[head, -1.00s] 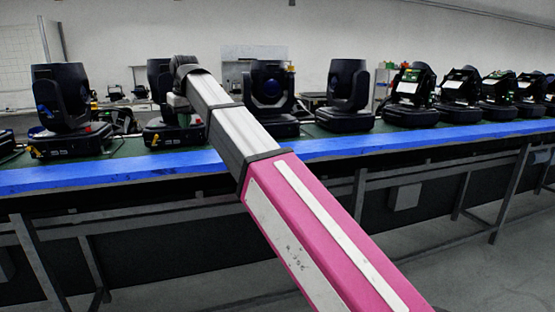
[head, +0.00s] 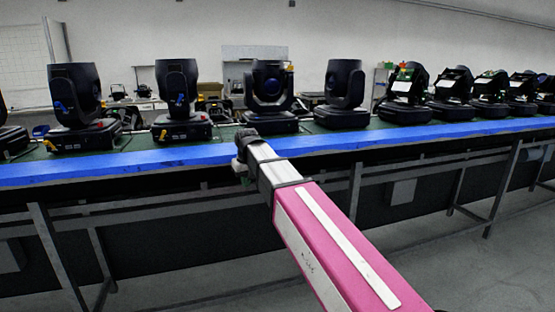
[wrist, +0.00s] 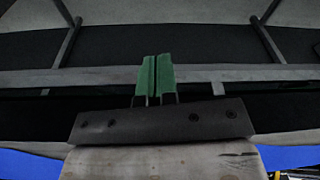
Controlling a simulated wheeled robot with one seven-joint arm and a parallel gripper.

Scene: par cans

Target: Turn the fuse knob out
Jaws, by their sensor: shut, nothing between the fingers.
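No fuse knob can be made out in either view. Black moving-head lights stand in a row on the bench; the nearest to my arm's end are one at centre left (head: 178,100) and one at centre (head: 268,90). Small yellow marks show on the base of the centre-left one, too small to identify. My gripper's green fingertips (wrist: 154,75) are together with nothing between them in the wrist view, in front of the bench's frame. In the head view my arm's end is at the bench's front edge, below the lights, and the fingers are too small to tell.
The bench's blue front edge (head: 120,163) runs across the view, with metal legs (head: 355,195) and rails below it. More lights (head: 405,95) stand along the bench to the right. Grey floor in front of the bench is clear at the lower right.

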